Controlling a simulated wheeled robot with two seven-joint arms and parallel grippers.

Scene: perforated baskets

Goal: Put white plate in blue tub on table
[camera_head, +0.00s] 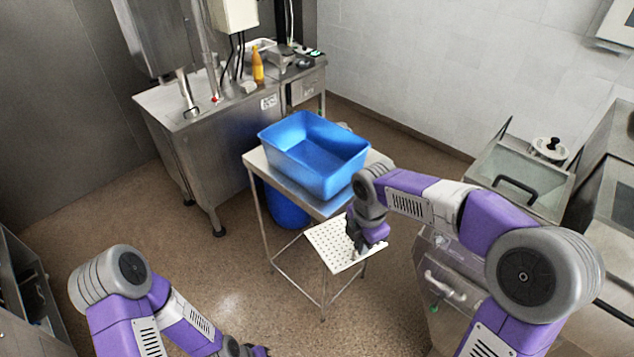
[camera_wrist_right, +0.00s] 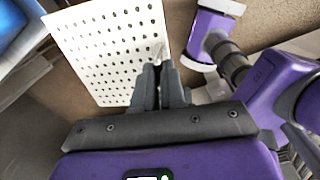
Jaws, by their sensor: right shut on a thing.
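The white plate (camera_head: 330,243) is a flat, perforated square in the head view, in front of the small table. My right gripper (camera_head: 362,248) is shut on its right edge and holds it tilted in the air. In the right wrist view the plate (camera_wrist_right: 105,45) extends up and left from the shut fingers (camera_wrist_right: 160,80). The blue tub (camera_head: 314,155) stands upright on the metal table (camera_head: 256,160), behind and above the plate in the picture. Its visible inside looks empty. My left gripper (camera_head: 245,350) is at the bottom edge, mostly cut off, and its fingers cannot be made out.
A blue container (camera_head: 287,208) stands under the table. A steel counter (camera_head: 190,135) with an orange bottle (camera_head: 257,66) is behind at the left. A fryer-like unit (camera_head: 520,180) with a black handle stands at the right. The floor at the left front is clear.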

